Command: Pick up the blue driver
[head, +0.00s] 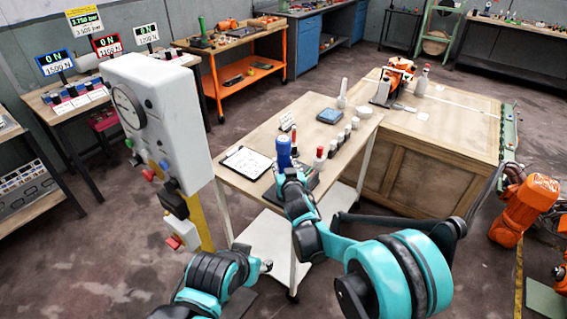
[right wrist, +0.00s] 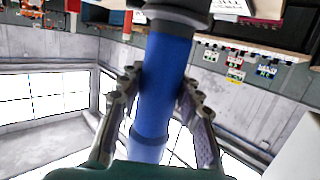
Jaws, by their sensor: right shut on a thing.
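The blue driver (head: 284,151) stands up from my right gripper (head: 289,176) over the near part of the small trolley table (head: 235,180). In the right wrist view the driver's thick blue body (right wrist: 165,70) runs between the two fingers of my right gripper (right wrist: 160,84), which press on it from both sides. A dark collar shows at the top of that view, and a paler end shows below the fingers. My left arm is low in the head view, beside the trolley; its gripper (head: 265,266) is small and partly hidden, and its jaws are unclear.
A clipboard (head: 246,162), red-capped bottle (head: 320,158), several small jars and a blue-screened device (head: 330,116) are on the trolley. A grey gauge box (head: 158,115) on a yellow post stands left. A wooden crate bench (head: 440,120) is right, near an orange robot arm (head: 526,208).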

